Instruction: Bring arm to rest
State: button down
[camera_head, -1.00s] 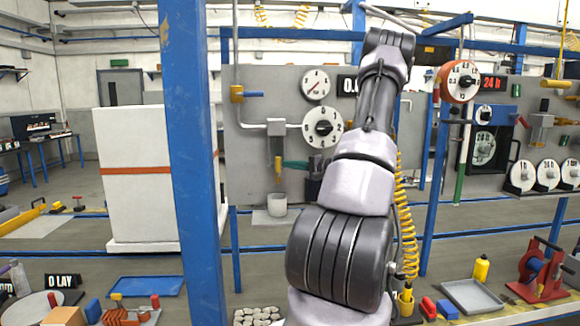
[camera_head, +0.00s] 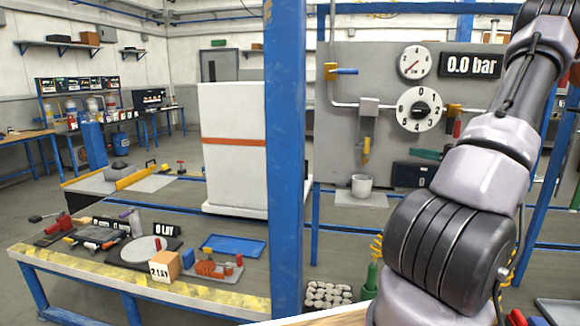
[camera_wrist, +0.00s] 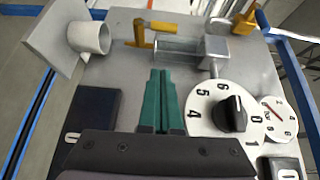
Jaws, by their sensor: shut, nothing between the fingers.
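My arm (camera_head: 487,150) rises on the right side of the head view, in front of the grey panel (camera_head: 350,100). My gripper (camera_wrist: 160,73) shows in the wrist view as two green fingers pressed together with nothing between them. It points toward the panel, beside the numbered dial (camera_wrist: 226,110), which lies to its right. In the head view only a green tip (camera_head: 425,154) shows at the left of the arm; the rest is hidden behind it. I cannot tell whether the fingers touch the panel.
A blue post (camera_head: 285,180) stands left of the arm. A white cup (camera_head: 361,186) sits on a shelf below the panel's valve; it also shows in the wrist view (camera_wrist: 90,38). A cluttered workbench (camera_head: 60,265) is at lower left. A white cabinet (camera_head: 234,180) stands behind the post.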

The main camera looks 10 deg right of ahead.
jog(key=s+a+r+n+g, duration=0.1)
jog(key=a+r+n+g, duration=0.15)
jog(key=a, duration=0.65)
jog(key=s+a+r+n+g, duration=0.1)
jog(key=s+a+r+g, duration=0.2)
jog(key=a, duration=0.5)
jog(key=a+r+n+g, duration=0.2)
jog(key=a+g, duration=0.2)
jog(key=a, duration=0.5)
jog(key=s+a+r+n+t+h, duration=0.1)
jog(key=s+a+r+h, duration=0.2)
jog(key=s, duration=0.6)
jog(key=s+a+r+n+h, duration=0.1)
jog(key=s+a+r+h, duration=0.3)
jog(key=s+a, duration=0.3)
jog(key=shift+s+a+r+t, duration=0.2)
jog(key=shift+s+r+t, duration=0.25)
jog(key=shift+s, duration=0.6)
